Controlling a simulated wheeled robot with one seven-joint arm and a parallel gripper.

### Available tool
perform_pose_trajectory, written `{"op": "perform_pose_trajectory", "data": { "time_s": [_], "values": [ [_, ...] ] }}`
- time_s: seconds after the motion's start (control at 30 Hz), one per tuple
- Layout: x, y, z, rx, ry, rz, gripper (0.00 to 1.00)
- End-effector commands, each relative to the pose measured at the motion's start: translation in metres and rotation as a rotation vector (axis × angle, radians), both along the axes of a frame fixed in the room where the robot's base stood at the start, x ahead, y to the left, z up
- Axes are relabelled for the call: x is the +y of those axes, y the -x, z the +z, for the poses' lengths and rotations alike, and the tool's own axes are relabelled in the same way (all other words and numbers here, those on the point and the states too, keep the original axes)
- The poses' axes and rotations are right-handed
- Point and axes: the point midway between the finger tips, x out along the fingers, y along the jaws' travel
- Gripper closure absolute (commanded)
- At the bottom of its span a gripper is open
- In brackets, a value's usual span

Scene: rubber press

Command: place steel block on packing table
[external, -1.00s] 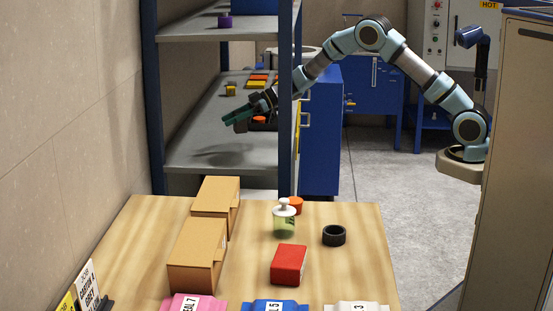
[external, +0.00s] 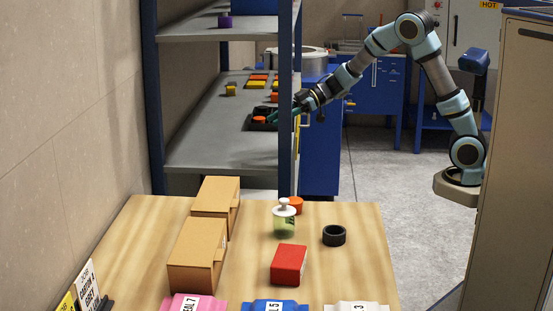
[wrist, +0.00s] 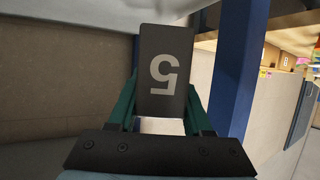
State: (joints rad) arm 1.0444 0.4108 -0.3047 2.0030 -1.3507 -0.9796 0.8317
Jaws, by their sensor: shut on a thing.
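In the wrist view, a dark grey block with a pale 5 (wrist: 165,65), which I take for the steel block, sits between the two green fingers of my gripper (wrist: 163,108). The fingers are shut on it. In the external view my gripper (external: 276,115) is at the shelf's right edge, partly behind the blue post; the block cannot be made out there. The wooden table (external: 345,275), seemingly the packing table, stands in the foreground, nearer the camera and below the gripper.
The table holds two cardboard boxes (external: 198,252), a red block (external: 289,264), a jar (external: 284,221), a black ring (external: 334,235) and packs along the front edge. The blue shelf post (external: 285,90) is close beside my gripper. Bare wood shows at the table's right.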

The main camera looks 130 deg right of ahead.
Motion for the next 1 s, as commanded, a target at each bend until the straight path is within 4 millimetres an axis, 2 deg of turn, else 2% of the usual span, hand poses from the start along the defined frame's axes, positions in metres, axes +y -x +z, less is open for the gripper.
{"op": "perform_pose_trajectory", "data": {
  "time_s": [0.03,0.2,0.4,0.6,0.87,1.0],
  "values": [
    [0.017,0.008,-0.007,-0.005,0.003,0.005,1.00],
    [0.054,0.028,-0.013,-0.005,0.002,0.020,1.00],
    [0.082,0.041,-0.018,-0.004,0.003,0.030,1.00],
    [0.102,0.048,-0.023,-0.003,0.003,0.040,1.00],
    [0.124,0.016,-0.024,-0.002,0.003,0.131,1.00],
    [0.143,-0.006,-0.025,-0.003,0.003,0.197,1.00]
  ]
}}
